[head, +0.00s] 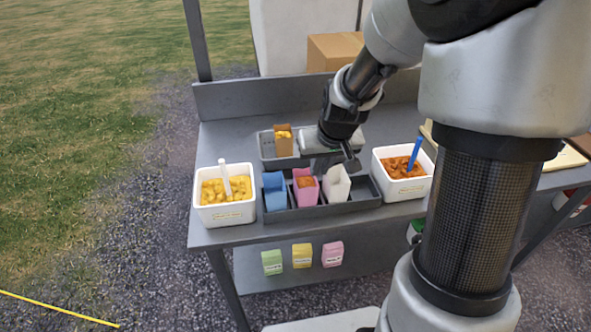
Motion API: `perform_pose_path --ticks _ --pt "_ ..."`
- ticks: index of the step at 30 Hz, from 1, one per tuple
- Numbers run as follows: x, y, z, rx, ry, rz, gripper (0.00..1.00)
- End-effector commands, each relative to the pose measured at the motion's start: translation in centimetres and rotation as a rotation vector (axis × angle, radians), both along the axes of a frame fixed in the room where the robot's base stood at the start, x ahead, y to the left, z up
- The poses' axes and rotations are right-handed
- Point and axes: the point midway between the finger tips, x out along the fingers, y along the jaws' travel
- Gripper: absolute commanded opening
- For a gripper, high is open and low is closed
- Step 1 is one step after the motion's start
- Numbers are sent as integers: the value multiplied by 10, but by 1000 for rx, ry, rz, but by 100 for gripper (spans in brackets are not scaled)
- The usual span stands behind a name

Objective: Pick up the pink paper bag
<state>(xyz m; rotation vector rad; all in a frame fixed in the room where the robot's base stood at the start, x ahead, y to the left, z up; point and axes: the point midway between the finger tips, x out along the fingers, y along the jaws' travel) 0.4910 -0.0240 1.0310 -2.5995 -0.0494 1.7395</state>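An open pink paper bag (306,194) with orange-brown sweets in it stands upright in the dark grey divided tray (318,211). A blue bag (274,192) stands to its left and a white bag (336,185) to its right. My gripper (336,167) is above and behind the tray, close to the white bag and to the right of the pink one. Its fingers look apart with nothing held between them. Another pink packet (332,254), closed, is on the lower shelf.
White tubs of yellow sweets (226,214) and orange-brown sweets (404,189) flank the tray. A brown bag (283,146) stands in a rear grey tray (266,149). Green (271,262) and yellow (302,256) packets are on the lower shelf.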

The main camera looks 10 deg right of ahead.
Motion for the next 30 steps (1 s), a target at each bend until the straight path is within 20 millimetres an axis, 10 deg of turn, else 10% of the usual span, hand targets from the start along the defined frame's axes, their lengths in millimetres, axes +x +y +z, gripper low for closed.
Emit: perform_pose_path --ticks 18,30 --pt "26 0 -63 0 1 -1 12" --pt "28 1 -66 0 -1 -1 0"
